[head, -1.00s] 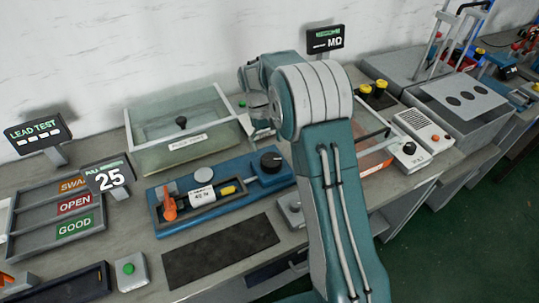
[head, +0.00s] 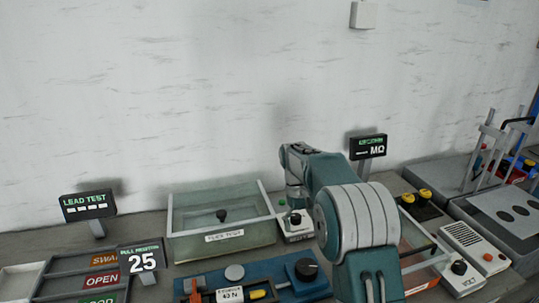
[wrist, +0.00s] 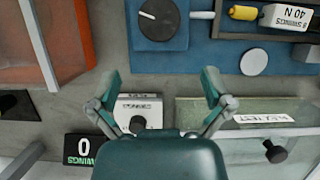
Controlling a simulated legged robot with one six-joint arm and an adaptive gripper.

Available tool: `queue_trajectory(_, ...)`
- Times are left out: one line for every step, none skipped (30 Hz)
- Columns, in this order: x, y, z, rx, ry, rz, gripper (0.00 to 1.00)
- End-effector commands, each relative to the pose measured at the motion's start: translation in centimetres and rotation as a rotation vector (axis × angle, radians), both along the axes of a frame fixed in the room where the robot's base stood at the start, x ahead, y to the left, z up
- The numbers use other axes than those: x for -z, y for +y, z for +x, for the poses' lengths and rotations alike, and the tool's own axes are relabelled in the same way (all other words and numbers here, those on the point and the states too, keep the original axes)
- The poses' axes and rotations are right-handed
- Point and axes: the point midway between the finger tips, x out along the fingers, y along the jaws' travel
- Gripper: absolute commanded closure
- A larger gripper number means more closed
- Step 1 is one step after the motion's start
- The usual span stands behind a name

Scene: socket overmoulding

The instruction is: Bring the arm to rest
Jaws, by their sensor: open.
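My arm (head: 358,215) shows in the head view, teal with pale grey bands, raised over the bench. Its far end is bent down near the back of the bench, and the fingers are not clearly seen there. In the wrist view my gripper (wrist: 160,85) has its two teal fingers spread wide, with nothing between them. Below it in that view is a small white box (wrist: 132,103) with a dark round knob, partly hidden by the gripper body. I cannot judge the height of the fingers above it.
A glass-lidded case (head: 222,238) stands left of the arm, with a blue test fixture (head: 280,272) in front. A white instrument (head: 472,250) is at right. Label trays (head: 70,283) are at left.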

Motion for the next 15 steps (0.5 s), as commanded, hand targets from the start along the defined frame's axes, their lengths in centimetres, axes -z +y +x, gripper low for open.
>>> queue_trajectory(-0.8,0.0,-0.3,0.003,-0.017,0.001,0.0)
queue_trajectory(-1.3,-0.1,-0.6,0.005,-0.028,0.003,0.0)
queue_trajectory(-2.0,-0.1,-1.1,0.009,-0.045,0.003,0.0)
queue_trajectory(-2.7,-0.2,-1.4,0.012,-0.061,0.004,0.0)
queue_trajectory(-3.3,-0.2,-1.8,0.015,-0.076,0.005,0.0)
queue_trajectory(-4.1,-0.3,-2.4,0.02,-0.095,0.007,0.0)
queue_trajectory(-4.6,-0.3,-2.8,0.024,-0.111,0.008,0.0)
queue_trajectory(-5.1,-0.3,-3.3,0.028,-0.126,0.009,0.0)
queue_trajectory(-5.8,-0.4,-3.9,0.032,-0.147,0.011,0.0)
queue_trajectory(-6.3,-0.4,-4.4,0.036,-0.161,0.013,0.0)
queue_trajectory(-6.8,-0.5,-4.8,0.039,-0.176,0.014,0.0)
queue_trajectory(-7.5,-0.5,-5.5,0.044,-0.197,0.016,0.0)
queue_trajectory(-7.9,-0.5,-6.0,0.048,-0.211,0.018,0.0)
queue_trajectory(-8.4,-0.6,-6.5,0.051,-0.226,0.019,0.0)
queue_trajectory(-8.9,-0.6,-7.2,0.057,-0.246,0.021,0.0)
